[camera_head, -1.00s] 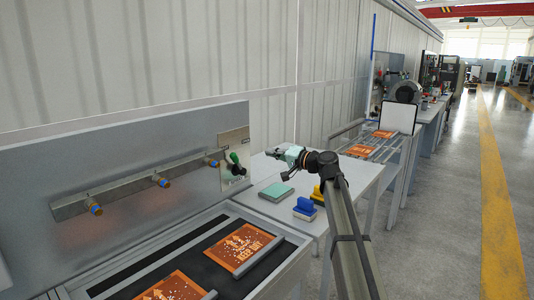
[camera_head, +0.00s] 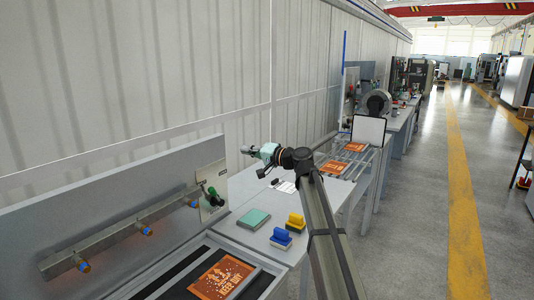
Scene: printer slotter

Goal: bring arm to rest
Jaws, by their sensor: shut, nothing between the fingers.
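My gripper (camera_head: 249,151) is at the end of my arm, raised above the white table (camera_head: 254,190) and pointing left toward the wall. Its fingers are small in the picture and look closed, with nothing seen between them. My arm reaches up from the bottom of the picture, and its wrist bends left at a dark joint. The gripper appears clear of the table and the things on it.
Left is a machine with a grey back panel (camera_head: 110,205) and an orange printed sheet (camera_head: 222,278). The table holds a green pad (camera_head: 253,219), a blue stamp (camera_head: 281,238) and a yellow stamp (camera_head: 296,222). A rack with orange sheets (camera_head: 334,166) stands behind. The right aisle floor (camera_head: 420,230) is clear.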

